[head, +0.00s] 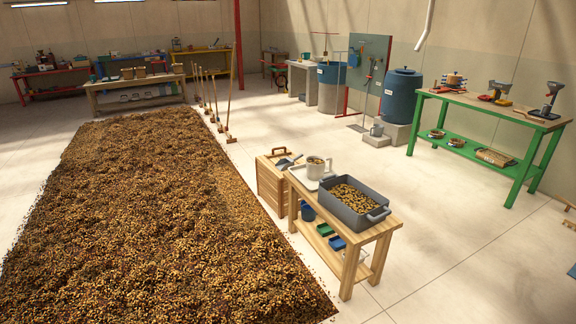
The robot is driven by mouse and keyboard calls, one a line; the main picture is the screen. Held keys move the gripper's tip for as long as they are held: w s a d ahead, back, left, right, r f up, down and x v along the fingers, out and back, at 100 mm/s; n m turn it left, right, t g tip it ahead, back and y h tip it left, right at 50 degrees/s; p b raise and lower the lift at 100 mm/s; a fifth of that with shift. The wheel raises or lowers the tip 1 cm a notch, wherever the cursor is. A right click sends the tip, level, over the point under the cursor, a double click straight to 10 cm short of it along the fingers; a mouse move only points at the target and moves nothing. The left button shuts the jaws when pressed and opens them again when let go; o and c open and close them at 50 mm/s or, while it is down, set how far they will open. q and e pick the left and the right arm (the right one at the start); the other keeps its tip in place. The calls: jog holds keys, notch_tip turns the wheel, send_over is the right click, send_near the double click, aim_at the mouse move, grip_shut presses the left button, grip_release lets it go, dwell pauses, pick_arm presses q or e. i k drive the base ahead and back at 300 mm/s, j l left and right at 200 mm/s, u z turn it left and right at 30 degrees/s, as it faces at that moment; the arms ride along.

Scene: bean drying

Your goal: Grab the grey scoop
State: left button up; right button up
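A grey scoop (285,162) lies at the top of a wooden crate (269,187), left of the small wooden table (358,238). Its handle points up and to the right. It is small in view, so I cannot tell whether it rests on a lid or on contents. Neither of my grippers is in view.
A grey bin (358,206) of beans stands on the small table. A large bed of beans (150,220) covers the left floor, with brooms (214,105) at its far end. A green table (480,118) stands right. The floor (470,240) between the tables is clear.

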aim_at(283, 164)
jog(key=i+l+z, duration=0.65)
jog(key=z, duration=0.15)
jog(key=i+l+z, duration=0.1)
jog(key=i+z, duration=1.1)
jog(key=i+l, duration=0.1)
jog(key=i, duration=0.9)
jog(key=i+l, duration=0.1)
jog(key=i, duration=0.95)
jog(key=i+j+u, duration=0.3)
jog(key=u, duration=0.2)
jog(key=i+u, duration=0.95)
jog(key=i+l+u, duration=0.3)
jog(key=i+u, duration=0.2)
jog(key=i+j+u, duration=0.25)
jog(key=i+u, duration=0.2)
jog(key=i, duration=0.25)
jog(key=i+u, duration=0.45)
jog(key=i, duration=0.3)
jog(key=i+l+u, duration=0.3)
jog(key=i+u, duration=0.15)
jog(key=i, duration=0.25)
jog(key=i+j, duration=0.2)
jog(key=i+j+u, duration=0.15)
jog(key=i, duration=0.3)
